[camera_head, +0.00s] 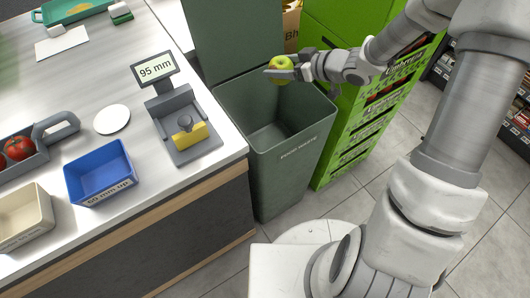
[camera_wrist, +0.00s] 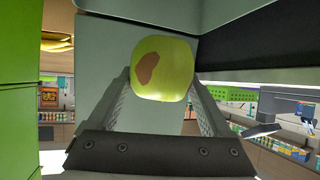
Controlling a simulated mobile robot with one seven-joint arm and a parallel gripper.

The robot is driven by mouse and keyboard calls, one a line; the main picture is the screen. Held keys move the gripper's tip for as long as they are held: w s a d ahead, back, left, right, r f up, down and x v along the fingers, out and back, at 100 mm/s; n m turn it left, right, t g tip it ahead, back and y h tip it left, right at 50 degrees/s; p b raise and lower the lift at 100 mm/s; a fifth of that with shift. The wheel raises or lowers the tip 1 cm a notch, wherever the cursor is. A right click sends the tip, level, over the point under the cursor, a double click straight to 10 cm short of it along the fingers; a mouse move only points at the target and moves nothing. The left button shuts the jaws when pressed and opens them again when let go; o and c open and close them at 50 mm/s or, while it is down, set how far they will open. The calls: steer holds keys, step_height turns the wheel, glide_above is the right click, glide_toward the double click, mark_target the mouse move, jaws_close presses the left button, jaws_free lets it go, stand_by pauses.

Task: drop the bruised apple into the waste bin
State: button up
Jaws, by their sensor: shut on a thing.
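A yellow-green apple (camera_head: 284,63) is held in my gripper (camera_head: 272,71). In the wrist view the apple (camera_wrist: 175,68) shows a brown bruise on its left side and sits between the two fingers of my gripper (camera_wrist: 163,90). The waste bin (camera_head: 300,152) is a dark green open bin labelled FOOD WASTE, with its lid (camera_head: 236,40) standing up at the back. My gripper and the apple appear above the bin's opening, toward its back right. The bin's inside, as far as it shows, looks empty.
A counter (camera_head: 100,240) stands left of the bin, bearing a gauge reading 95 mm (camera_head: 155,70), a blue box (camera_head: 98,172), a cream box (camera_head: 22,222) and a grey carrier with tomatoes (camera_head: 42,148). A green shelf unit (camera_head: 335,165) stands close on the bin's right.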

steer(key=shift+f+b, duration=2.85)
steer(key=shift+b, duration=0.05)
steer(key=o, duration=0.8)
steer(key=shift+o, duration=0.2)
steer(key=p+v, duration=0.6)
steer(key=v, duration=1.1)
steer(key=shift+s+d, duration=0.15)
steer(key=shift+d, duration=0.05)
